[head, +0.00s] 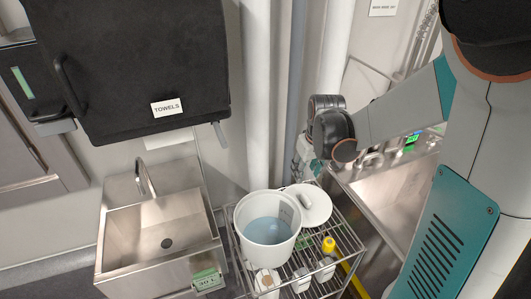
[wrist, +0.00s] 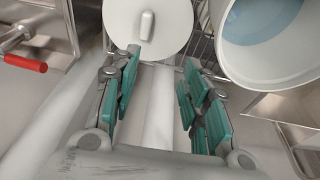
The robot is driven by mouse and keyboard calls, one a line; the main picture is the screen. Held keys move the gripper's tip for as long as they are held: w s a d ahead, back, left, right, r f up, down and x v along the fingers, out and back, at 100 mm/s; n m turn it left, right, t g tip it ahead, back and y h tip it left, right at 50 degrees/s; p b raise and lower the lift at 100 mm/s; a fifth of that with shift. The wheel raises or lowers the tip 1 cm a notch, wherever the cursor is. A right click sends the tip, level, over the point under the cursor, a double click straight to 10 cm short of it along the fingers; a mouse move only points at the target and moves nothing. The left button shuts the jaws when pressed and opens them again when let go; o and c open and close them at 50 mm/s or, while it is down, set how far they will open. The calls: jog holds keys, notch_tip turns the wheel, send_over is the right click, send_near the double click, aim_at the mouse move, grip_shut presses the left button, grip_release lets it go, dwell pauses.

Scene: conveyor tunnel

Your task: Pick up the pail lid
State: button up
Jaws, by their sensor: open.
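The pail lid (head: 313,208) is a white disc with a small raised handle, on the wire rack just right of the white pail (head: 257,252). In the wrist view the lid (wrist: 171,35) is at the top centre, its handle pointing down the picture. My gripper (wrist: 162,62) is open and empty. Its teal fingers lie on either side below the lid, with a visible gap between them. In the head view my wrist is above and behind the lid, and the fingers are mostly hidden. Whether the fingertips touch the lid cannot be told.
The pail holds bluish water; its rim (wrist: 246,74) is close to my right finger in the wrist view. A yellow-topped bottle (head: 328,246) and white bottles stand on the rack (head: 352,246). A sink (head: 125,225) is left, a steel trough (head: 390,200) right, pipes behind.

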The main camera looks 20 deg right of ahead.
jog(key=w+d+f, duration=0.1)
jog(key=d+f, duration=0.3)
jog(key=b, duration=0.2)
send_over(306, 198)
jog(key=s, duration=0.1)
jog(key=shift+g, duration=0.4)
notch_tip(306, 198, down, 9)
jog(key=shift+s+d+r, duration=0.1)
jog(key=shift+r, duration=0.05)
jog(key=f+b, duration=0.1)
jog(key=f, duration=0.1)
jog(key=w+f+b, duration=0.1)
jog(key=f+b, duration=0.1)
jog(key=f, duration=0.1)
grip_shut()
